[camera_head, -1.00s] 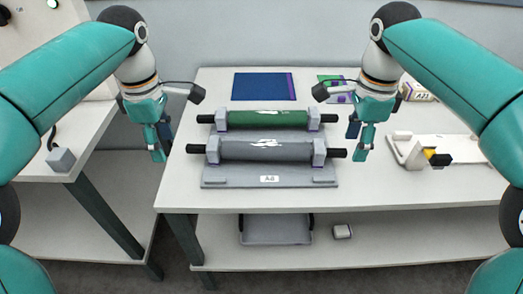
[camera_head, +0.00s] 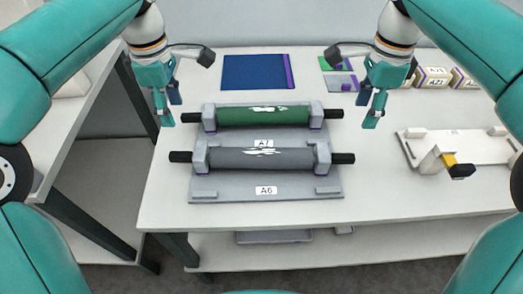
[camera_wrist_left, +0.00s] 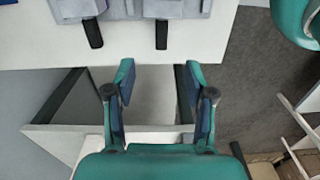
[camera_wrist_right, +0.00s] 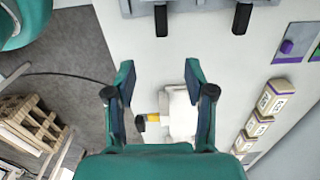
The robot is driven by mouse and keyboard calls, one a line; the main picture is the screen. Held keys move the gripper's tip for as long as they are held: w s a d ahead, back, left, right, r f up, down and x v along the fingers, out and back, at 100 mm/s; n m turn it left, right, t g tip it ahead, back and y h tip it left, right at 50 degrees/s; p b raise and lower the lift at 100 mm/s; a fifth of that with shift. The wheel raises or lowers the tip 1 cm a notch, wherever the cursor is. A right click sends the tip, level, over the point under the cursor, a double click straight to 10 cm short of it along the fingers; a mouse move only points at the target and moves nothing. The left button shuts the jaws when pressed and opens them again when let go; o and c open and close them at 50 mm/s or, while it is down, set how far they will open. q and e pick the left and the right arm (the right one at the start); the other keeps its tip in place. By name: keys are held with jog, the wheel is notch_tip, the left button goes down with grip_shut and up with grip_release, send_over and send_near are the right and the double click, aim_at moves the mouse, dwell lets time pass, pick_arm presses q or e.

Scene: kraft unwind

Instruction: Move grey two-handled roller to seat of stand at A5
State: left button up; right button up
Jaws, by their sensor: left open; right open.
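The grey two-handled roller (camera_head: 262,158) lies across a grey stand labelled A6 (camera_head: 222,190), with a black handle sticking out at each end. Behind it a green roller (camera_head: 262,115) lies on a stand labelled A7 (camera_head: 264,141). My left gripper (camera_head: 168,110) is open and empty, left of the green roller's left handle. My right gripper (camera_head: 372,110) is open and empty, right of the green roller's right handle. Black handles show ahead of the fingers of my left gripper (camera_wrist_left: 158,100) and my right gripper (camera_wrist_right: 160,100) in the wrist views. No A5 label is visible.
A blue mat (camera_head: 252,72) lies at the back of the white table (camera_head: 380,195). A white fixture with a yellow and black part (camera_head: 440,160) stands at the right. Small labelled boxes (camera_head: 432,77) sit behind it. Another table (camera_head: 70,125) stands at the left across a gap.

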aim_at(184, 154)
pick_arm(q)
jog(key=f, duration=1.7)
jog(key=shift+s+a, duration=0.1)
jog(key=shift+a, duration=0.3)
pick_arm(e)
jog(key=f, duration=1.1)
jog(key=a+f, duration=0.1)
jog(key=f, duration=0.5)
jog(key=shift+w, duration=0.15)
pick_arm(q)
jog(key=c, duration=1)
pick_arm(e)
jog(key=shift+r, duration=0.1)
jog(key=c, duration=1)
pick_arm(q)
grip_shut()
pick_arm(e)
grip_shut()
pick_arm(q)
jog(key=shift+r, duration=0.15)
pick_arm(e)
jog(key=shift+w+r, duration=0.1)
